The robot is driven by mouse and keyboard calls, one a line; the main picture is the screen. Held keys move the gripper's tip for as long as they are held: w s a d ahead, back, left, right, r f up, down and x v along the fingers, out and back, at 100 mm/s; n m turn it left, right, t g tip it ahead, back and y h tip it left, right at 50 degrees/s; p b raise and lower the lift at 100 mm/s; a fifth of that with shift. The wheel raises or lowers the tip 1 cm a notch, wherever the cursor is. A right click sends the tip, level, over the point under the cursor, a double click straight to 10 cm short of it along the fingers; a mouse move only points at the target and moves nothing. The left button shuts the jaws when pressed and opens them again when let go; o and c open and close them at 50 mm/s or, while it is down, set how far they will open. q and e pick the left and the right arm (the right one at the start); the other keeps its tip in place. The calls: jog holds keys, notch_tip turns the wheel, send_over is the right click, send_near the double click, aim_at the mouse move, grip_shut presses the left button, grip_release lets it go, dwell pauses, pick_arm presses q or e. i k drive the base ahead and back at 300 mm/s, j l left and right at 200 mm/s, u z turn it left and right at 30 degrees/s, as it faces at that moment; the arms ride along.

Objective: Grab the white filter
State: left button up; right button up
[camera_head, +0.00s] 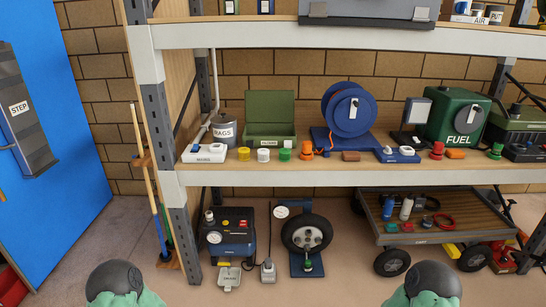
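A small white round piece, which looks like the white filter (263,155), stands near the front edge of the middle shelf. Nothing hides the front of the white filter. Only rounded dark and teal parts of my arms show at the bottom left and bottom right. Neither gripper is in view, and both arm parts are well below the shelf.
The middle shelf (350,178) also holds a grey RAGS can (224,131), a white labelled tray (204,153), a blue hose reel (348,110), and a green FUEL can (458,117). A shelf post (163,150) stands at left. Below are a wheel (306,233) and a cart (440,232).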

aim_at(263, 154)
jog(key=i+l+u, duration=0.1)
jog(key=i+u, duration=0.15)
jog(key=i, duration=0.2)
jog(key=i+l+u, duration=0.25)
jog(key=i, duration=0.2)
jog(key=i+l+u, duration=0.25)
jog(key=i, duration=0.15)
